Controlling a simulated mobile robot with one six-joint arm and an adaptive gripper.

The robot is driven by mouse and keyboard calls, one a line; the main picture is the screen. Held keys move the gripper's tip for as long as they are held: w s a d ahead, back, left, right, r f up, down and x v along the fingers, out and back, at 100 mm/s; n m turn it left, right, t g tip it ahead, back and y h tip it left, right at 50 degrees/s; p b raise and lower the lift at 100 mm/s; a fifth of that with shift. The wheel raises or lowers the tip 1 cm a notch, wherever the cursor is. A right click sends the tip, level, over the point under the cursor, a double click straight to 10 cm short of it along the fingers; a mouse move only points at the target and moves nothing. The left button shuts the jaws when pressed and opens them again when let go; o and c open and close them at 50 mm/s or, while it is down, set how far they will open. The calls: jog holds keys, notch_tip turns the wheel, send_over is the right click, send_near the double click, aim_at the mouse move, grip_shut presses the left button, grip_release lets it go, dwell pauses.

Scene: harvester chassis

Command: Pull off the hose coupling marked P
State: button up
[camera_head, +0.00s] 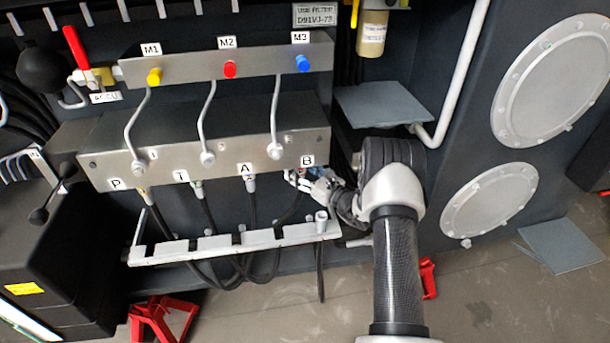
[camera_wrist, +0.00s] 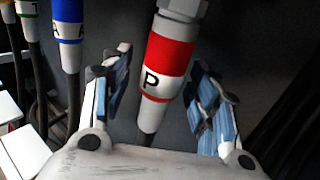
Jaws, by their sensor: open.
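The hose coupling marked P (camera_wrist: 166,60) has red and white bands and hangs upright, slightly tilted, in the wrist view. My gripper (camera_wrist: 163,88) is open, with one blue-padded finger on each side of this coupling and a visible gap to both. In the head view my gripper (camera_head: 312,183) is below the port labelled B at the right end of the manifold block (camera_head: 215,153), and it mostly hides the coupling there. The port labelled P at the left end has a yellow-banded coupling (camera_head: 144,195).
A blue-banded coupling marked A (camera_wrist: 68,32) hangs left of my gripper, with a green-banded one (camera_wrist: 29,20) beyond. A pale notched rack (camera_head: 225,243) is below the block, with black hoses behind it. A grey plate (camera_head: 380,104) is above my arm.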

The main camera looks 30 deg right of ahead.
jog(key=shift+c, duration=0.5)
grip_shut()
jog(key=c, duration=0.5)
grip_release()
grip_shut()
jog(key=shift+f, duration=0.25)
jog(key=shift+f, duration=2.05)
